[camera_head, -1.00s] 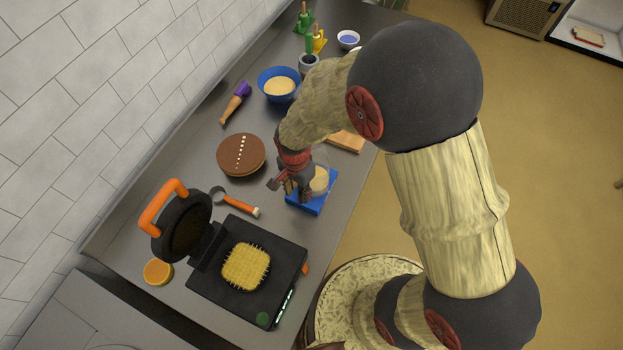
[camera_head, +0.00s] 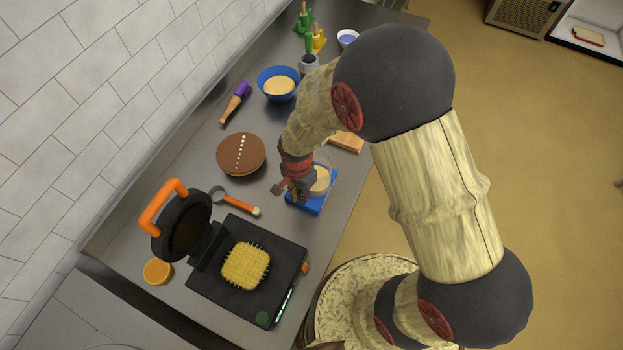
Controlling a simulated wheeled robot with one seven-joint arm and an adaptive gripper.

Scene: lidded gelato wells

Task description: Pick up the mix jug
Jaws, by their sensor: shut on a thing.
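The mix jug (camera_head: 321,181) is a clear vessel with pale cream mix in it. It is upright on or just above a blue tray (camera_head: 317,209) near the counter's right edge. My gripper (camera_head: 297,192) is at the jug's left side, shut on the jug. The fingers hide that side of the jug, so the exact grip cannot be seen. I cannot tell whether the jug is clear of the tray.
An open waffle iron (camera_head: 275,300) with a waffle is in front. An orange-handled tool (camera_head: 238,203), a brown round lid (camera_head: 241,154) and a blue bowl (camera_head: 279,84) of batter lie left and behind. A wooden board (camera_head: 347,141) is behind the jug.

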